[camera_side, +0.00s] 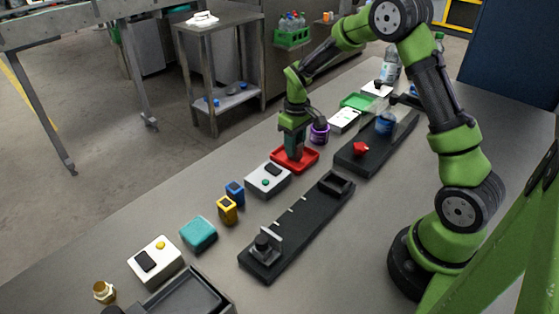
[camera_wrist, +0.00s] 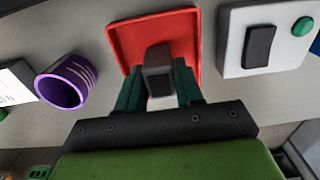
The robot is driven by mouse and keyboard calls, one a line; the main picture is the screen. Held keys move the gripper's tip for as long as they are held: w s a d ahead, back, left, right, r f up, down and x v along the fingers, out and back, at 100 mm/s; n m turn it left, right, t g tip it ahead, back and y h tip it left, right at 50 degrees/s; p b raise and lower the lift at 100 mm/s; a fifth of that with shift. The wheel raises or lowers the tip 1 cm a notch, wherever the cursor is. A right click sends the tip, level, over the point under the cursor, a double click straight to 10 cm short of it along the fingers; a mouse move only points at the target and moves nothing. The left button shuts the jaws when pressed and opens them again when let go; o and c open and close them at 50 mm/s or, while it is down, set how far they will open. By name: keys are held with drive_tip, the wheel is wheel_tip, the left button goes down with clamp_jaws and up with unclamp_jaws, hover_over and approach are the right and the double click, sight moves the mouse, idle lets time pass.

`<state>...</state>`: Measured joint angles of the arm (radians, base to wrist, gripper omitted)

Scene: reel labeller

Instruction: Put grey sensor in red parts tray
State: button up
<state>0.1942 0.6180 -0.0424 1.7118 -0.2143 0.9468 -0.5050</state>
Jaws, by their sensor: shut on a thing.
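The red parts tray (camera_side: 306,165) sits on the bench, and my gripper (camera_side: 294,152) is directly over it, pointing down. In the wrist view the red tray (camera_wrist: 185,25) spreads out beyond the fingers. The grey sensor (camera_wrist: 158,65), a small dark grey block with a paler lower face, is between the two green fingers of my gripper (camera_wrist: 160,88). My gripper is shut on it. The sensor appears over the tray; whether it touches the tray floor cannot be told. In the side view the sensor is hidden by the fingers.
A purple cup (camera_side: 320,133) stands close behind the tray. A white box with a green button (camera_side: 268,180) is close in front. Black fixtures (camera_side: 300,225) lie to the right. Blue (camera_side: 235,192) and yellow (camera_side: 227,210) blocks and a teal box (camera_side: 199,233) stand nearer the camera.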

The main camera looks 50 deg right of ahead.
drive_tip(key=o, duration=1)
drive_tip(key=shift+f, duration=0.15)
drive_tip(key=shift+o, duration=0.2)
wheel_tip(320, 180, up, 12)
drive_tip(key=s+a+r+m+t, duration=0.2)
drive_tip(key=s+a+r+t, duration=0.2)
drive_tip(key=s+a+r, duration=0.45)
drive_tip(key=s+a+r+m+t+y, duration=0.1)
drive_tip(key=s+a+m+t+y, duration=0.1)
drive_tip(key=s, duration=0.9)
drive_tip(key=a+t, duration=0.1)
drive_tip(key=a, duration=0.1)
drive_tip(key=shift+s+a, duration=0.25)
drive_tip(key=shift+a, duration=0.15)
drive_tip(key=shift+r, duration=0.15)
